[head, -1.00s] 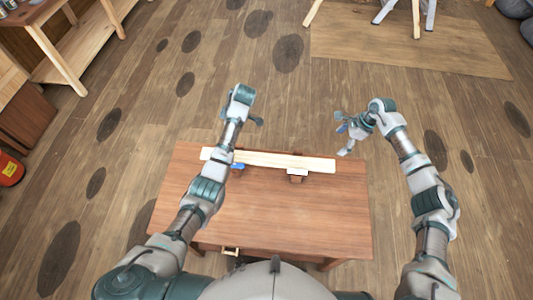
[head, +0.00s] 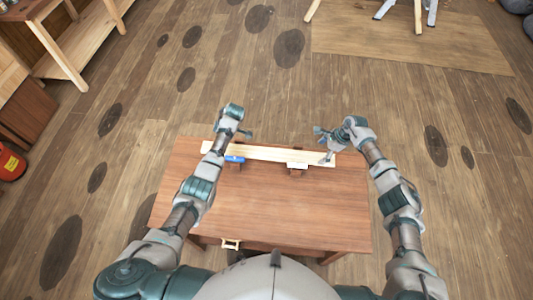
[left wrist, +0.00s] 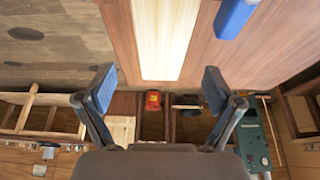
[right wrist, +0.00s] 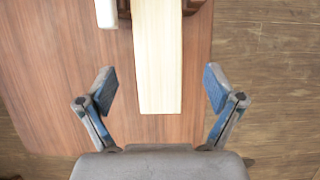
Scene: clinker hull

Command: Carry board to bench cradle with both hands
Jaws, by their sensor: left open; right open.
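The pale board (head: 268,153) lies across the far part of the wooden bench (head: 262,210), resting on or beside low cradle blocks; I cannot tell its exact seating. One block (head: 297,169) has a white top and another (head: 235,161) is blue. My right gripper (head: 323,144) is open at the board's right end. In the right wrist view the board (right wrist: 158,60) ends just ahead, between the spread fingers (right wrist: 160,90). My left gripper is open above the board's left end. In the left wrist view the board's end (left wrist: 164,40) lies ahead between its spread fingers (left wrist: 155,88).
The near half of the bench top is clear. A pale handle (head: 231,244) sticks out at its front edge. A red container (head: 10,163) stands at the far left, near wooden shelving (head: 55,45). Sawhorse legs (head: 418,15) stand at the back right.

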